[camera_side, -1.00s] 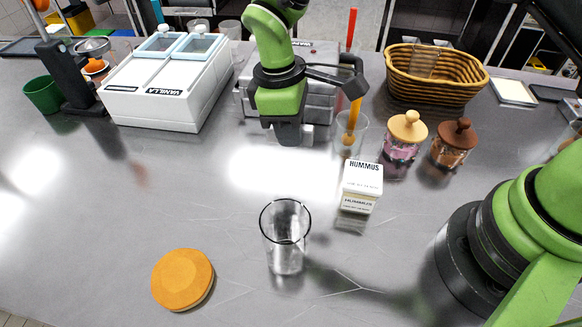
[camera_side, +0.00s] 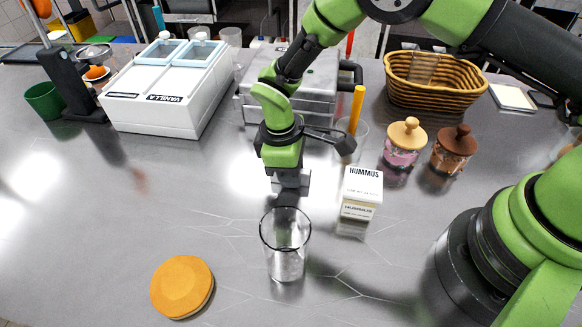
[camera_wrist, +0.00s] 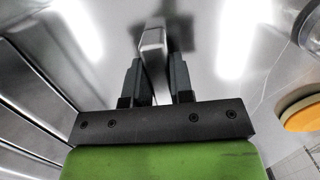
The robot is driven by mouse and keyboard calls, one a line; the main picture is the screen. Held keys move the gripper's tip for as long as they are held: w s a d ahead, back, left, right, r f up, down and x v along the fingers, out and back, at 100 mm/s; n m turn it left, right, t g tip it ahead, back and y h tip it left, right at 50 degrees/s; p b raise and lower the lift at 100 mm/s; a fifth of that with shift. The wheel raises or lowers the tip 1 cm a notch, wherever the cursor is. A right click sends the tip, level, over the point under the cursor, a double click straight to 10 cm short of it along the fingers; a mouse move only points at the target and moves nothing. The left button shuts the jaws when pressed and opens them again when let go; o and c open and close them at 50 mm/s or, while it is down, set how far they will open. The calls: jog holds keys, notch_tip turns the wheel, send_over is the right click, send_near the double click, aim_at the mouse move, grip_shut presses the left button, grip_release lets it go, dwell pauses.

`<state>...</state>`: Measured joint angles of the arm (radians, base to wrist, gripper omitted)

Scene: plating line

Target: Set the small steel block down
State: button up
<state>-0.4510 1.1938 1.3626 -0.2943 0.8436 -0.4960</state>
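My gripper (camera_side: 290,184) points down low over the steel counter (camera_side: 215,225), just behind the clear glass (camera_side: 285,262) in the side view. In the wrist view, the small steel block (camera_wrist: 153,42) is pale grey and sits between the two dark fingers (camera_wrist: 155,82), which look closed on it. In the side view the block is hard to pick out from the fingers. A dark reflection lies right under the gripper. I cannot tell whether the block touches the counter.
A hummus carton (camera_side: 360,197) stands close right of the gripper, with jars (camera_side: 402,143) behind it. A grey appliance (camera_side: 318,88) and white vanilla box (camera_side: 165,92) stand behind. An orange disc (camera_side: 182,286) lies front left. The counter's left middle is clear.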

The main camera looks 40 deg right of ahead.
jog(key=o, duration=0.4)
jog(key=shift+r, duration=0.1)
notch_tip(320, 180, up, 20)
jog(key=d+m+t+y, duration=0.1)
jog(key=d+m, duration=0.1)
jog(key=m, duration=0.1)
jog(key=s+d+r+m+t+y, duration=0.2)
jog(key=s+d+r+m+t, duration=0.15)
jog(key=s+d+r, duration=0.35)
jog(key=s+d+r+m+t, duration=0.1)
jog(key=s+m+t, duration=0.1)
jog(key=s, duration=0.3)
jog(key=s+d+r+m+t, duration=0.2)
jog(key=s+m, duration=0.2)
jog(key=s, duration=0.2)
jog(key=shift+r+m, duration=0.3)
jog(key=shift+m, duration=0.05)
